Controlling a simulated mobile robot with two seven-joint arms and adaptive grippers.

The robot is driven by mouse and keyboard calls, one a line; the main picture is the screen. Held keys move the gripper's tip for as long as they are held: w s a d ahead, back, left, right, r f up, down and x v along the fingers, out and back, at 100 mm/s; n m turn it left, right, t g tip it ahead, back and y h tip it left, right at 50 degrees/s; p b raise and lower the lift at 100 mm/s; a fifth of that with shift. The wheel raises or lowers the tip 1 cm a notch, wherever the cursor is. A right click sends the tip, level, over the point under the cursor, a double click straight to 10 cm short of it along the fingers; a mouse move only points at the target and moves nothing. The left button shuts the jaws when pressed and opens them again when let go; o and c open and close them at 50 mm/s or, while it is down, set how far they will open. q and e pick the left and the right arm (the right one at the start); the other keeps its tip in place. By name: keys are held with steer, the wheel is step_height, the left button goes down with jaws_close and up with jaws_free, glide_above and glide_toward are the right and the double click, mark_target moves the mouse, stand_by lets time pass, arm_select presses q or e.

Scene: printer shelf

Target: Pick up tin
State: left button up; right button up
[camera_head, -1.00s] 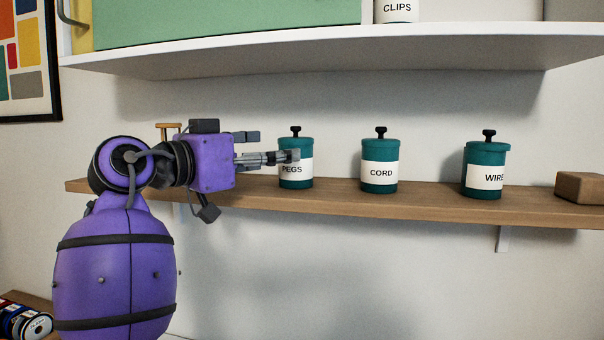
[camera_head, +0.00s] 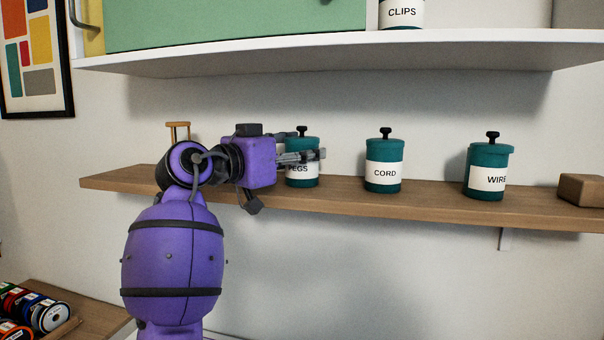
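Three teal tins with black knobs and white labels stand upright on the wooden shelf: PEGS (camera_head: 305,180), CORD (camera_head: 383,153) and WIRE (camera_head: 489,160). A fourth tin, CLIPS (camera_head: 401,14), stands on the upper shelf, its top cut off.
The wooden shelf (camera_head: 440,203) is clear between the tins. A brown block (camera_head: 581,190) lies at its right end. A small wooden stand (camera_head: 178,130) is behind my arm. The white upper shelf (camera_head: 330,52) overhangs, with a green box (camera_head: 230,22). Spools (camera_head: 48,315) lie lower left.

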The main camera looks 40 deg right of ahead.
steer(key=c, duration=0.5)
steer(key=shift+s+a+r, duration=0.1)
steer(key=shift+a+r, duration=0.05)
steer(key=shift+r, duration=0.25)
steer(key=r, duration=0.3)
steer(key=r+b, duration=0.1)
steer(key=r, duration=0.2)
steer(key=shift+s+a+r, duration=0.15)
steer(key=shift+a+r, duration=0.05)
steer(key=shift+r, duration=0.05)
arm_select(q)
steer(key=shift+g, duration=0.3)
steer(key=shift+s+f+b, duration=0.25)
steer(key=shift+f+b, duration=0.2)
steer(key=shift+f, duration=0.25)
steer(key=shift+s+f+b, duration=0.25)
steer(key=shift+f+b, duration=0.2)
steer(key=shift+f, duration=0.25)
steer(key=shift+s+f+b, duration=0.25)
steer(key=shift+f+b, duration=0.2)
steer(key=shift+f, duration=0.25)
arm_select(e)
steer(key=s+a, duration=1.2)
steer(key=a, duration=0.2)
steer(key=shift+s+a+f, duration=0.15)
steer(key=shift+s+a, duration=0.1)
steer(key=shift+a, duration=0.05)
